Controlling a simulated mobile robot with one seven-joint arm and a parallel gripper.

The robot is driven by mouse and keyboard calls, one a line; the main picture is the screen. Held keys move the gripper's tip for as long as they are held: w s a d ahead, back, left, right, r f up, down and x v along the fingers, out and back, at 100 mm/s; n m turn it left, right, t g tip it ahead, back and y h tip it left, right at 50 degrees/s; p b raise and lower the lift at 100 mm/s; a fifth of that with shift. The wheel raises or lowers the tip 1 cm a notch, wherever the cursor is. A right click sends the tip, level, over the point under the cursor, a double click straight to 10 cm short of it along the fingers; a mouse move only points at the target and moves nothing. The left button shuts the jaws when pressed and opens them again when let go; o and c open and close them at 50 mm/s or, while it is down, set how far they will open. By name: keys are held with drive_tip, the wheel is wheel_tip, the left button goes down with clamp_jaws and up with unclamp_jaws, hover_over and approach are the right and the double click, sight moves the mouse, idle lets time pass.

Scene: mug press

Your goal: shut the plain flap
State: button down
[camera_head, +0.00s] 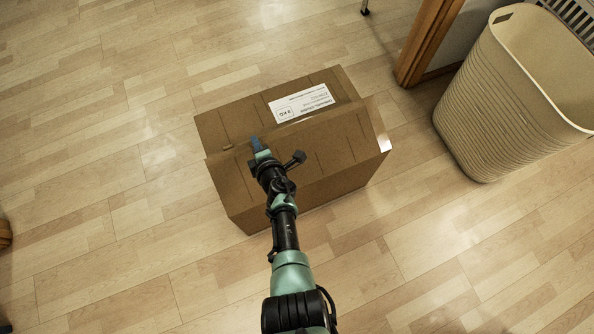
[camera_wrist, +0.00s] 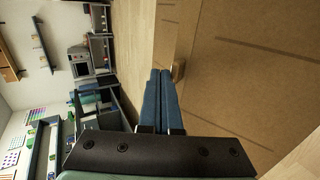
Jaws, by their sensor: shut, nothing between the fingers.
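A brown cardboard box (camera_head: 240,212) sits on the floor in the head view. Its labelled flap (camera_head: 235,122), with a white label, lies on the far side and looks flat. The plain flap (camera_head: 335,140) on the near side looks raised and tilted, its upper edge standing out over the labelled flap. In the wrist view the plain flap (camera_wrist: 250,70) fills the right side, with a small tan tab (camera_wrist: 178,70) at its edge. My gripper (camera_head: 256,140) is shut and empty, close to the plain flap's upper edge; its blue fingertips (camera_wrist: 160,72) are together. I cannot tell whether they touch the cardboard.
A tall cream basket (camera_head: 490,110) stands to the right of the box, near a wooden post (camera_head: 428,40). The wood floor (camera_head: 90,130) around the box is mostly clear. Shelves and a desk show far off in the wrist view.

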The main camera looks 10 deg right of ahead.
drive_tip(key=w+f+b, duration=0.2)
drive_tip(key=f+b, duration=0.1)
drive_tip(key=w+a+f+b, duration=0.1)
drive_tip(key=f+b, duration=0.1)
drive_tip(key=shift+w+a+f+b, duration=0.1)
drive_tip(key=shift+w+f+b, duration=0.2)
drive_tip(key=shift+f+b, duration=0.4)
drive_tip(key=shift+w+a+f+b, duration=0.1)
drive_tip(key=shift+w+f+b, duration=0.3)
drive_tip(key=shift+b, duration=0.5)
drive_tip(key=shift+r, duration=0.1)
wheel_tip(320, 180, up, 14)
drive_tip(key=p, duration=1.3)
drive_tip(key=shift+p, duration=0.35)
drive_tip(key=shift+s, duration=0.1)
